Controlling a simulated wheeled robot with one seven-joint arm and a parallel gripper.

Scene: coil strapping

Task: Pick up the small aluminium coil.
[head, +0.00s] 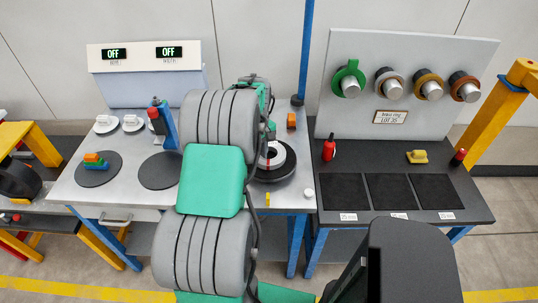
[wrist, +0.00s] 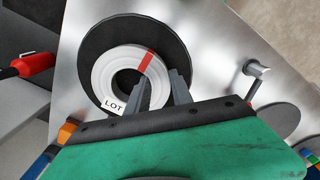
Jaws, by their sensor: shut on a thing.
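The small aluminium coil (wrist: 104,74) is a pale silver-white ring with a red band and a "LOT" label. It shows over a black round pad (wrist: 150,26) on the metal table. My gripper (wrist: 162,92) is shut on the coil's wall, with one finger inside the hole and the other against the outer side. I cannot tell whether the coil rests on the pad or is slightly raised. In the head view the coil (head: 285,154) is partly hidden by my arm, over the black pad (head: 285,173); my fingertips are hidden there.
A red bottle (head: 329,149) and three black mats (head: 400,190) are on the right bench. A panel with several coils on pegs (head: 393,89) stands behind it. A blue post (head: 305,60) rises near the pad. A small white knob (head: 309,193) is at the table's right.

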